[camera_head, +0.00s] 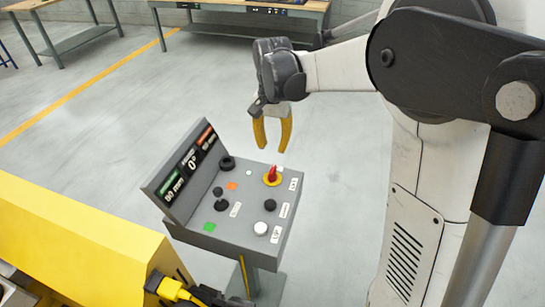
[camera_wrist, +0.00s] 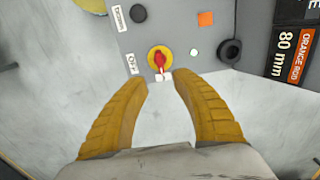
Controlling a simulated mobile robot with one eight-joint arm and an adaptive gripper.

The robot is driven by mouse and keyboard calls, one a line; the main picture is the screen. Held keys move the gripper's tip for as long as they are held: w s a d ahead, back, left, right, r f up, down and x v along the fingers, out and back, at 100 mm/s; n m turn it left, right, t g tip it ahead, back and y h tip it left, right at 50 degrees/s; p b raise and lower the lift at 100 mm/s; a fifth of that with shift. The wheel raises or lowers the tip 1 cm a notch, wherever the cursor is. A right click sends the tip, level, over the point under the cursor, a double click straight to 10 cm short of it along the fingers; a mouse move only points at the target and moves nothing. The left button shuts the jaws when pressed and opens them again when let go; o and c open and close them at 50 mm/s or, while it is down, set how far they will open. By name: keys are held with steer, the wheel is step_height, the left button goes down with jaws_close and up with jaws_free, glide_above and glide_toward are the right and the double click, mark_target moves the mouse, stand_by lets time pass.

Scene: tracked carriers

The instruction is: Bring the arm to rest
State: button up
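My gripper (camera_head: 272,144) has two yellow fingers with a clear gap between the tips, and nothing is between them. In the head view it hangs pointing down above the back right part of a grey control console (camera_head: 205,240). A red switch (camera_head: 272,173) on a yellow round base stands on the console below the fingertips. In the wrist view the gripper (camera_wrist: 161,78) has the red switch (camera_wrist: 159,60) just beyond its tips. The fingers look apart from the switch, though the exact height between them is hard to tell.
The console carries black knobs, a white button (camera_head: 261,228) and a tilted display panel (camera_head: 187,167). A yellow machine housing (camera_head: 75,245) is at the lower left. Workbenches (camera_head: 235,28) stand at the back. The grey floor (camera_head: 120,110) between is clear.

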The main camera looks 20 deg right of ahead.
steer(key=shift+r, duration=0.7)
steer(key=s+r+n+t, duration=0.2)
steer(key=s+n+t, duration=0.1)
steer(key=s, duration=0.7)
steer(key=s+r+n+t, duration=0.2)
steer(key=s+n+t, duration=0.2)
steer(key=s, duration=0.6)
steer(key=shift+a+f, duration=0.1)
steer(key=shift+a, duration=0.05)
stand_by(1.1)
